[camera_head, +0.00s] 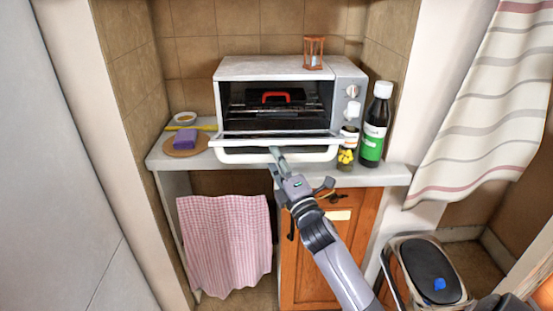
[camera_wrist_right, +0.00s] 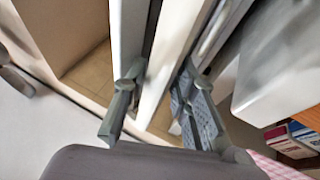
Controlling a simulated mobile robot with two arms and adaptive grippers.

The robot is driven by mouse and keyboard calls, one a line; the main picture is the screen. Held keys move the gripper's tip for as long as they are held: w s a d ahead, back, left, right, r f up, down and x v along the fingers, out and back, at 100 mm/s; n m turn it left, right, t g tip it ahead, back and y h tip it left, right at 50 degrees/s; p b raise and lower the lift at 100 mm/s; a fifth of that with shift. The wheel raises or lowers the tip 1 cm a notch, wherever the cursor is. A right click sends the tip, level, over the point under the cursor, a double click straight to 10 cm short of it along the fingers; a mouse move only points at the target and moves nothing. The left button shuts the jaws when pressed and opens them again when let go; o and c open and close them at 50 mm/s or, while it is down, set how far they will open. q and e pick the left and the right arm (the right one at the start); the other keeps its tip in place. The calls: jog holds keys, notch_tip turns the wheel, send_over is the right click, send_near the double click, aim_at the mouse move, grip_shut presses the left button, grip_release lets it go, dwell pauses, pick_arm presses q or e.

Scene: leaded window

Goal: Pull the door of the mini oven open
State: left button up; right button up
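The white mini oven (camera_head: 345,75) stands on the counter. Its door (camera_head: 230,142) is swung down and out, close to level, and the dark inside shows. A white handle bar (camera_head: 240,156) runs along the door's front edge. A dark item with a red handle (camera_head: 276,96) is inside the oven. My right gripper (camera_head: 303,168) is at the handle's front, with its fingers spread. One finger overlaps the bar in the head view. In the right wrist view the two fingers (camera_wrist_right: 162,85) stand apart, with a pale bar between them.
A dark bottle with a green label (camera_head: 374,130) and small jars (camera_head: 347,140) stand close to the oven's right side. A purple sponge (camera_head: 185,138) lies on a round board at left. A pink checked towel (camera_head: 225,240) hangs below the counter. A bin (camera_head: 425,265) stands at lower right.

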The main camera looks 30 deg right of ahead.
jog(key=shift+o, duration=0.4)
jog(key=shift+s, duration=0.2)
jog(key=v, duration=1.1)
jog(key=shift+s, duration=0.3)
jog(key=shift+f, duration=0.15)
